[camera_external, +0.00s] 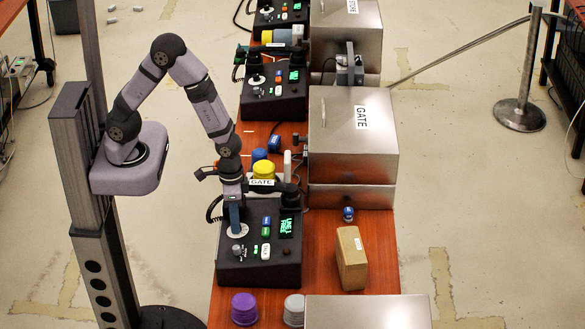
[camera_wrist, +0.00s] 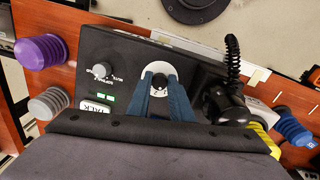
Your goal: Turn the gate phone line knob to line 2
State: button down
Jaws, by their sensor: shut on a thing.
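The gate phone (camera_external: 258,262) is a black desk unit on the red-brown table, with a GATE label behind it. Its green display (camera_external: 287,225) seems to read LINE 1 FREE. My gripper (camera_external: 236,222) points down at the white round dial (camera_external: 238,231) on the phone's left side. In the wrist view the blue fingers of my gripper (camera_wrist: 161,84) are shut on the line knob, in the middle of the white dial (camera_wrist: 158,67). The fingers hide most of the knob, and its pointing direction cannot be told. Small dark marks show on the dial.
A smaller grey knob (camera_wrist: 101,70) and a TALK button (camera_wrist: 95,106) are near the fingers. The handset (camera_wrist: 222,104) with its coiled cord lies close on the right. A steel GATE box (camera_external: 352,135), a wooden block (camera_external: 351,258) and a purple knob-like piece (camera_external: 244,309) stand around.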

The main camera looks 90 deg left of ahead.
jog(key=shift+m+y+p, duration=0.3)
jog(key=shift+m+p, duration=0.2)
jog(key=shift+m, duration=1.7)
jog(key=c, duration=1.6)
grip_release()
jog(key=shift+r, duration=0.1)
jog(key=shift+d+r, duration=0.1)
jog(key=shift+r, duration=3.5)
